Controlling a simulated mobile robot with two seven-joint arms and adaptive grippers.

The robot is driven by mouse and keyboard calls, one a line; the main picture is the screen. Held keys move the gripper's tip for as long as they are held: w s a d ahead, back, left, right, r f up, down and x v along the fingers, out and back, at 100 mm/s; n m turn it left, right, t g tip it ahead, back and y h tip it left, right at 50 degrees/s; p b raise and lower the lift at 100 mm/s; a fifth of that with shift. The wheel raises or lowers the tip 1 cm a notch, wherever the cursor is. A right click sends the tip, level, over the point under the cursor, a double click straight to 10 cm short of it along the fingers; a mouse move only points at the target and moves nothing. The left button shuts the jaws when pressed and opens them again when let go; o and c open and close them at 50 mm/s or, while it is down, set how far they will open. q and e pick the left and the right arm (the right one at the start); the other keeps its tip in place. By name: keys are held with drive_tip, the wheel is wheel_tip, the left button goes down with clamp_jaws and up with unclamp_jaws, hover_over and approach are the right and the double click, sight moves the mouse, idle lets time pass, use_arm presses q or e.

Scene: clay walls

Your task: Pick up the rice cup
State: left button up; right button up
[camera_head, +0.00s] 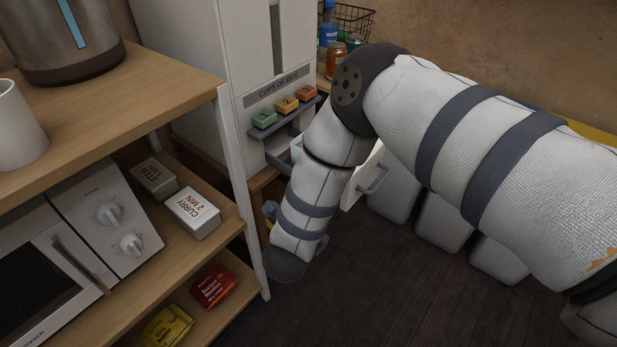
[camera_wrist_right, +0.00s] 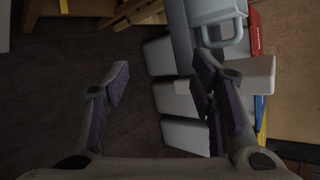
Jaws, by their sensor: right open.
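A pale, light-blue cup-like piece (camera_head: 296,148) shows under the rice dispenser (camera_head: 245,60), mostly hidden by my right forearm. It looks like the rice cup, but I cannot see its full shape. My right gripper (camera_wrist_right: 160,72) is open in the wrist view, with nothing between its fingers. A grey-blue body with a looped handle (camera_wrist_right: 225,46) is beyond the right finger there; I cannot tell whether it is the cup or a drawer part. In the head view my forearm hangs in front of the dispenser and hides the gripper. My left gripper is not in view.
A shelf (camera_head: 190,85) at left holds a microwave (camera_head: 95,235), boxes and packets. A white drawer front with a handle (camera_head: 372,182) and several grey bins (camera_head: 443,225) are right of my forearm. Bottles and cans (camera_head: 338,60) stand behind. Dark floor is free in front.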

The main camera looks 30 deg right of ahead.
drive_tip(key=w+d+r+m+g+h+b, duration=0.35)
drive_tip(key=w+r+m+h, duration=0.35)
drive_tip(key=m, duration=1)
drive_tip(key=w+d+f, duration=0.1)
drive_tip(key=d, duration=0.2)
drive_tip(key=w+d+f+y, duration=0.1)
drive_tip(key=d, duration=0.3)
drive_tip(key=w+d+f+y, duration=0.1)
drive_tip(key=d, duration=0.2)
drive_tip(key=shift+d+f+t+b, duration=0.15)
drive_tip(key=shift+f+t+b, duration=0.1)
drive_tip(key=shift+t+b, duration=0.15)
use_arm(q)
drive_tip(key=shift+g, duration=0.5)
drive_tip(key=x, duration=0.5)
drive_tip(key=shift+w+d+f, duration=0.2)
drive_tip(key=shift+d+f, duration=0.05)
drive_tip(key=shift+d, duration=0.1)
use_arm(e)
drive_tip(key=shift+w+m, duration=0.1)
drive_tip(key=shift+m, duration=0.2)
clamp_jaws()
drive_tip(key=shift+r, duration=0.2)
